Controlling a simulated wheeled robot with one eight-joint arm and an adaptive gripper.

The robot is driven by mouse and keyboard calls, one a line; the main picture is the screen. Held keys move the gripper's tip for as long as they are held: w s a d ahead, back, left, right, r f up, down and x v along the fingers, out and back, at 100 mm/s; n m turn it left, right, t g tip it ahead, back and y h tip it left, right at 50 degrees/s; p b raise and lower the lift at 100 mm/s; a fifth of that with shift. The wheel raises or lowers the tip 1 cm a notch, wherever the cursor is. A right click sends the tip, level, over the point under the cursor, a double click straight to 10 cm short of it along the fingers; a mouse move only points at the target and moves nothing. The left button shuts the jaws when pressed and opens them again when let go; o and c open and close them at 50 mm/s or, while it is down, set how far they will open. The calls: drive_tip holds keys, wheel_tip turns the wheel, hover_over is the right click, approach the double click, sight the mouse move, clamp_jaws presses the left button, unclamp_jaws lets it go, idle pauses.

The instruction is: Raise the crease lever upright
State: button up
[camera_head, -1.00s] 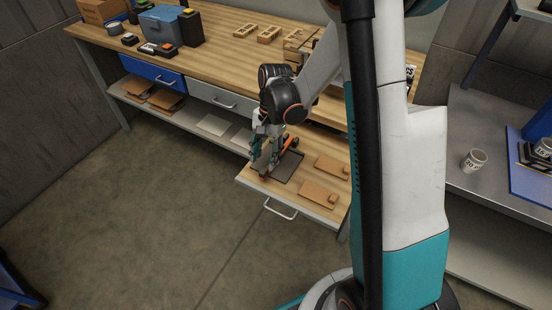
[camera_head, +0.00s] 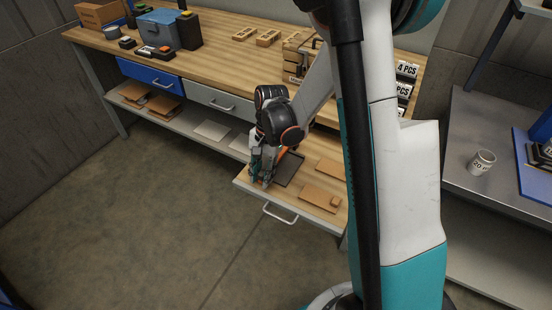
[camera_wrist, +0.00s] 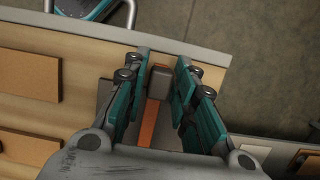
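The crease lever is an orange bar (camera_wrist: 150,122) with a grey end block (camera_wrist: 160,84). It lies low over a dark plate (camera_head: 288,168) on the pulled-out drawer board, and its orange part (camera_head: 291,150) shows in the head view. My gripper (camera_wrist: 160,62) points down at the drawer's front left, with one teal-padded finger on each side of the grey block. The fingers look spread, with the block between them; contact is not clear. My wrist and fingers hide part of the lever in the head view.
The drawer front has a handle (camera_head: 280,213). Brown blocks (camera_head: 319,198) lie on the drawer board to the right of the plate. The workbench (camera_head: 215,58) rises behind, holding a blue box (camera_head: 160,23). Open floor lies in front.

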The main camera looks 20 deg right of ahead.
drive_tip(key=shift+c, duration=0.8)
drive_tip(key=shift+r, duration=0.1)
drive_tip(key=shift+p+v, duration=0.85)
drive_tip(key=shift+v, duration=0.4)
drive_tip(key=shift+p+v, duration=0.85)
drive_tip(key=shift+v, duration=0.5)
